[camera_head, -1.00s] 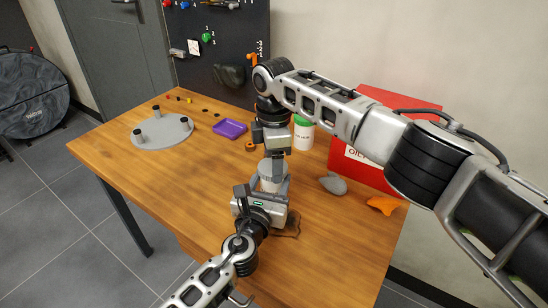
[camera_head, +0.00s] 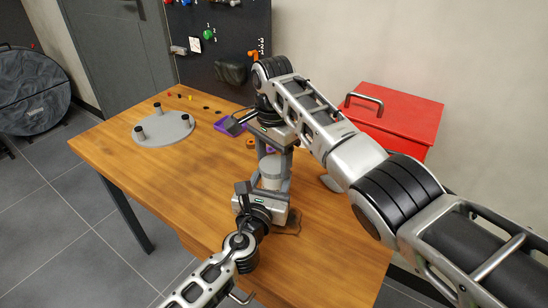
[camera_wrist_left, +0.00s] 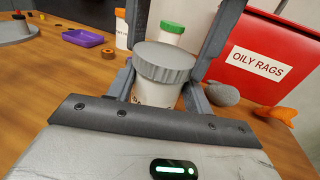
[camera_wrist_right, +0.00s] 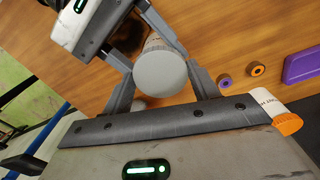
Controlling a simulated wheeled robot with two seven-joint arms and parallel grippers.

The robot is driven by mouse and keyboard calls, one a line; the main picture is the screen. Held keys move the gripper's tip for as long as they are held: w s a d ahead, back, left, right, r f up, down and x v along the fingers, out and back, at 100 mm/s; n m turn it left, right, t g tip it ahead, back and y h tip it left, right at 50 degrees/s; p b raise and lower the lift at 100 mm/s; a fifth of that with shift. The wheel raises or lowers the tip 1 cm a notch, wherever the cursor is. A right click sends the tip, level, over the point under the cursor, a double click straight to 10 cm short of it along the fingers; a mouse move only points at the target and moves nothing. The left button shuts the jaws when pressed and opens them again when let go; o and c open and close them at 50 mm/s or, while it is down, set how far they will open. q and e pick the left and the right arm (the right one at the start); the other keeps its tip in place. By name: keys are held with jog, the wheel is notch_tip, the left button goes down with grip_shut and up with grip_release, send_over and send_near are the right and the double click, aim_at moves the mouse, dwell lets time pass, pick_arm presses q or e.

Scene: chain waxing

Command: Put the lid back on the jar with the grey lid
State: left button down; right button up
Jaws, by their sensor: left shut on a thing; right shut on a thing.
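The white jar (camera_head: 270,182) stands upright on the table, and my left gripper (camera_head: 272,190) is shut around its body. The jar body also shows in the left wrist view (camera_wrist_left: 155,94). The grey ribbed lid (camera_wrist_left: 163,62) is on top of the jar mouth. It shows as a round disc in the right wrist view (camera_wrist_right: 160,74). My right gripper (camera_wrist_right: 165,86) reaches down from above and is shut on the lid, one finger on each side. I cannot tell whether the lid is fully seated.
A green-lidded jar (camera_wrist_left: 172,33) and an orange-topped white bottle (camera_wrist_left: 121,28) stand behind. The red oily rags box (camera_head: 395,120) is at the right, with a grey lump (camera_wrist_left: 223,94) and an orange cloth (camera_wrist_left: 276,114) before it. A purple tray (camera_wrist_left: 83,38) and grey round stand (camera_head: 162,129) lie left.

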pick_arm(q)
jog(key=shift+f, duration=0.1)
pick_arm(e)
jog(key=m, duration=0.6)
jog(key=o, duration=0.9)
jog(key=shift+o, duration=0.2)
jog(key=shift+r, duration=2.25)
jog(key=shift+c, duration=0.2)
